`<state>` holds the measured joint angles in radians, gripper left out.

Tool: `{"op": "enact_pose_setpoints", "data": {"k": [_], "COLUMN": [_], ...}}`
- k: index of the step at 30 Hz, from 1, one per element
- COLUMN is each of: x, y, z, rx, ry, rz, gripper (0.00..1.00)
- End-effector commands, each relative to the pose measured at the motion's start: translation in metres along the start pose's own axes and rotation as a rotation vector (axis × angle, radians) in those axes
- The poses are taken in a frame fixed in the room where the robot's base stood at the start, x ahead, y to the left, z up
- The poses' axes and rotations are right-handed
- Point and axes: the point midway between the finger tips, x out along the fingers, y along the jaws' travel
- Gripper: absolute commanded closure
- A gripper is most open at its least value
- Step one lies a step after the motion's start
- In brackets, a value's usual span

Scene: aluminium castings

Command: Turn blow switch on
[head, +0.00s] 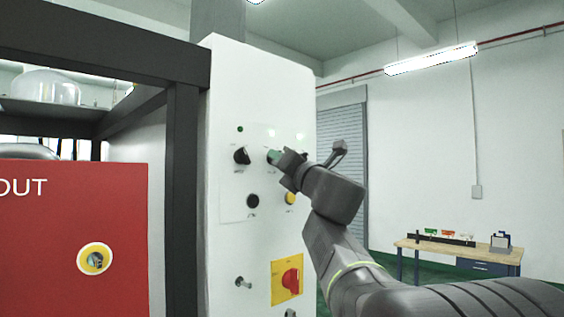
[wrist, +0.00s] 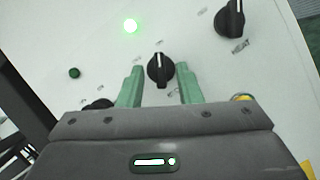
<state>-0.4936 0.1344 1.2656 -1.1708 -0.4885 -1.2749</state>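In the wrist view a black rotary switch (wrist: 160,72) with a white pointer mark stands between the two green fingers of my gripper (wrist: 159,68). The fingers are apart, with a gap on each side of the knob, so my gripper is open around it. The small labels by the switch are too blurred to read, so I cannot tell if it is the blow switch. In the head view my gripper (head: 276,158) is at the white control panel (head: 225,90), over the second black knob of the upper row, which it partly hides.
Another black knob (head: 241,155) is to the left; one (wrist: 230,18) is to the right in the wrist view. A green lamp (wrist: 130,25) is lit. Below are a black button (head: 253,201), a yellow button (head: 290,198) and a red switch (head: 291,280). A workbench (head: 455,250) stands far right.

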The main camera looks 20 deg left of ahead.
Motion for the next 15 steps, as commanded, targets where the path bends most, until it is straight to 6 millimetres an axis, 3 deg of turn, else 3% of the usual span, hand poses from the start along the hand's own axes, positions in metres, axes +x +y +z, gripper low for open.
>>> {"op": "enact_pose_setpoints", "data": {"k": [5, 15], "x": [-0.014, -0.090], "y": [-0.001, -0.002], "z": [-0.001, -0.002], "rx": [-0.001, -0.003], "ry": [-0.001, -0.004], "rz": [-0.001, -0.002], "gripper": [0.68, 0.68]}}
